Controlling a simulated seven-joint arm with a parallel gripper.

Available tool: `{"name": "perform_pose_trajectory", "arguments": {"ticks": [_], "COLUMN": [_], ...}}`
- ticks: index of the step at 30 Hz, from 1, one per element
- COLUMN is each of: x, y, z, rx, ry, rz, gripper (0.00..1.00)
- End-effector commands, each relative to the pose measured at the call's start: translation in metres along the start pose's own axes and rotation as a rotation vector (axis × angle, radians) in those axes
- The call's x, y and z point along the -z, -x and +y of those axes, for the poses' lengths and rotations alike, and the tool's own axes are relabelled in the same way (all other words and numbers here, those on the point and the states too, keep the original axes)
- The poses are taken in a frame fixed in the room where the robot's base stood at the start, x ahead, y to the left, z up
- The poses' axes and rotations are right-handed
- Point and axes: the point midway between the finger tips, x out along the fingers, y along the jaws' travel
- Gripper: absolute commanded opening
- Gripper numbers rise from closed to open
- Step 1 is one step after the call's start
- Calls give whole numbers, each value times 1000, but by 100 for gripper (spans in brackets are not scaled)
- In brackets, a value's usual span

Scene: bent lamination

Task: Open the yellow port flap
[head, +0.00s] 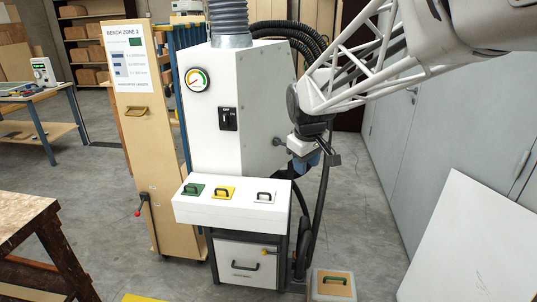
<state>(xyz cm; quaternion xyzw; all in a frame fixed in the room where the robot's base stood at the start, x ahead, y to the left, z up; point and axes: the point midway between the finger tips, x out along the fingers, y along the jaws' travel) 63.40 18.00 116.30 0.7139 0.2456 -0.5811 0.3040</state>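The yellow port flap (223,194) lies on the top face of a white box-like ledge (205,211) at the front of a white machine. It has a dark handle and looks flat and closed. A green flap (193,190) is to its left and a white flap (264,198) to its right, each with a dark handle. My gripper (312,162) hangs to the right of the machine, above and to the right of the ledge, apart from the yellow flap. Its fingers are small and partly hidden, so I cannot tell whether they are open.
The white machine (212,133) has a gauge, a switch and a drawer (245,268) below the ledge. A wooden panel (136,100) stands at its left. A white board (470,245) leans further right.

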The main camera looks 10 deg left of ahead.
Motion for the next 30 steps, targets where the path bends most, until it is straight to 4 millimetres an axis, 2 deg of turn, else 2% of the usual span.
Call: {"name": "perform_pose_trajectory", "arguments": {"ticks": [3,14,23,30], "x": [36,139,221,282], "y": [-15,-63,-112,-157], "z": [-3,-22,-54,-88], "rx": [2,7,8,10], "ry": [74,295,481,628], "rz": [-2,-4,-3,-3], "gripper": [37,37,37,37]}}
